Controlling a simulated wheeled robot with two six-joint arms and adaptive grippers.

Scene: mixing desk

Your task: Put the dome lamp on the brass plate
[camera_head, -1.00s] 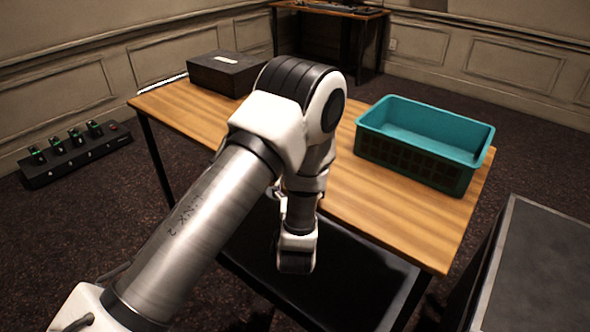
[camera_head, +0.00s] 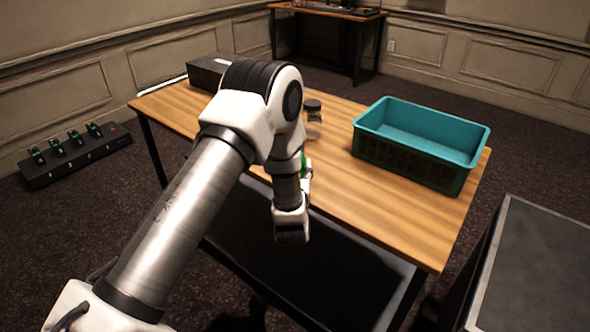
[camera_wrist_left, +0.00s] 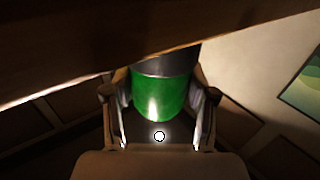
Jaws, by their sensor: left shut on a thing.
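My left gripper (camera_wrist_left: 158,106) is shut on a green cylindrical thing (camera_wrist_left: 165,92) with a dark grey part at its far end. In the head view only a sliver of green (camera_head: 304,164) shows beside my left wrist, near the table's front edge; my arm hides most of it. I cannot tell whether this is the dome lamp. A small jar-like thing with a dark top (camera_head: 313,106) and a pale lower part stands on the table, partly behind my arm. I cannot make out a brass plate. My right gripper is not in view.
A teal basket (camera_head: 424,171) stands on the right of the wooden table (camera_head: 350,195). A dark box (camera_head: 207,73) stands at the back left, partly behind my arm. The table between my wrist and the basket is clear. A dark-topped case (camera_head: 545,265) is at the right.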

